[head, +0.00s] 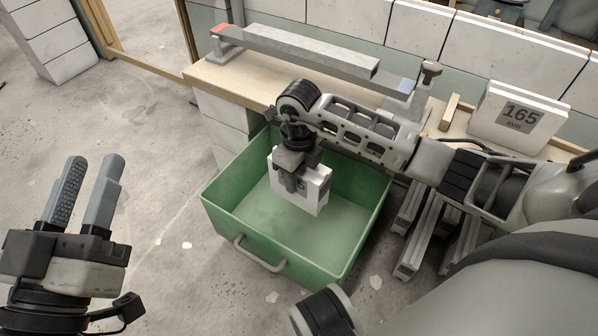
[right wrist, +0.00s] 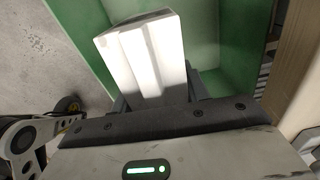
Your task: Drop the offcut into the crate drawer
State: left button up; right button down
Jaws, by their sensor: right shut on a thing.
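A short white block, the offcut (head: 314,192), hangs from my right gripper (head: 289,178), which is shut on it. The offcut is over the green crate drawer (head: 226,222), inside its outline in the head view; its exact height above the floor of the drawer is hard to tell. In the right wrist view the offcut (right wrist: 148,60) sticks out from the jaws with green walls (right wrist: 88,40) around it. The drawer is open and otherwise looks empty. My left gripper (head: 95,165) is open and empty at the left, above the floor.
A wooden bench (head: 228,84) runs behind the drawer, bearing a long grey rail (head: 300,48), a clamp post (head: 428,80) and a block marked 165 mm (head: 518,118). Several grey profiles (head: 425,228) lie right of the drawer. Floor at left is mostly clear.

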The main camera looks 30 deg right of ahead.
jog(key=c, duration=0.6)
grip_release()
jog(key=shift+c, duration=0.2)
pick_arm(q)
jog(key=shift+r, duration=0.1)
pick_arm(e)
jog(key=shift+r, duration=0.35)
notch_tip(320, 180, up, 7)
jog(key=p, duration=0.3)
jog(key=shift+r+p, duration=0.15)
jog(key=shift+p, duration=0.2)
pick_arm(q)
notch_tip(320, 180, down, 6)
jog(key=s+n+g+y+p, duration=0.2)
jog(key=g+y, duration=0.1)
jog(key=g, duration=0.1)
jog(key=shift+s+p, duration=0.2)
jog(key=shift+p, duration=0.15)
pick_arm(e)
notch_tip(320, 180, up, 8)
pick_arm(q)
jog(key=shift+d, duration=0.1)
